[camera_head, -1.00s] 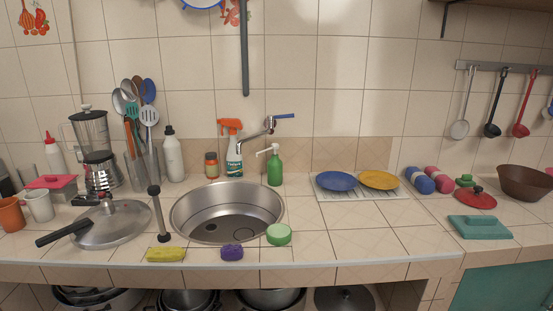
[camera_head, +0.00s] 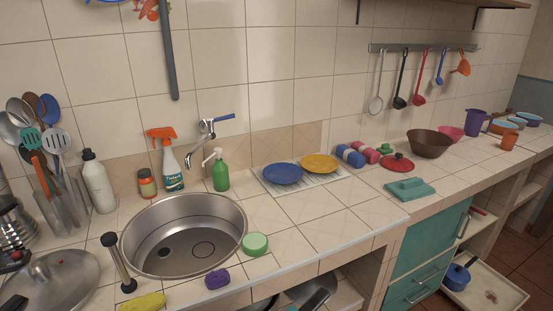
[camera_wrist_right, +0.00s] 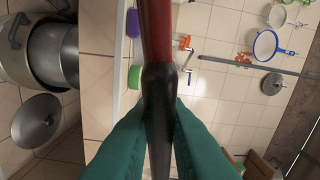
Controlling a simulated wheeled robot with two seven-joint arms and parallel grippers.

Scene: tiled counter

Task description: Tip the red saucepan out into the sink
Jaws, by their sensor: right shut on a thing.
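In the right wrist view my right gripper (camera_wrist_right: 158,125) has its teal fingers closed on a long handle (camera_wrist_right: 156,35), red above and black towards the fingers. I take it for the red saucepan's handle; the pan's body is out of view there. I cannot make out the saucepan or either gripper in the head view. The round steel sink (camera_head: 185,232) is set in the counter at the left centre of the head view and its basin looks empty. My left gripper is not in view.
The tap (camera_head: 210,128) reaches over the sink's back. A green sponge (camera_head: 255,244), purple sponge (camera_head: 217,279) and yellow sponge (camera_head: 143,302) lie along its front. A spray bottle (camera_head: 172,168) and green soap dispenser (camera_head: 220,173) stand behind. Blue (camera_head: 283,174) and yellow plates lie right.

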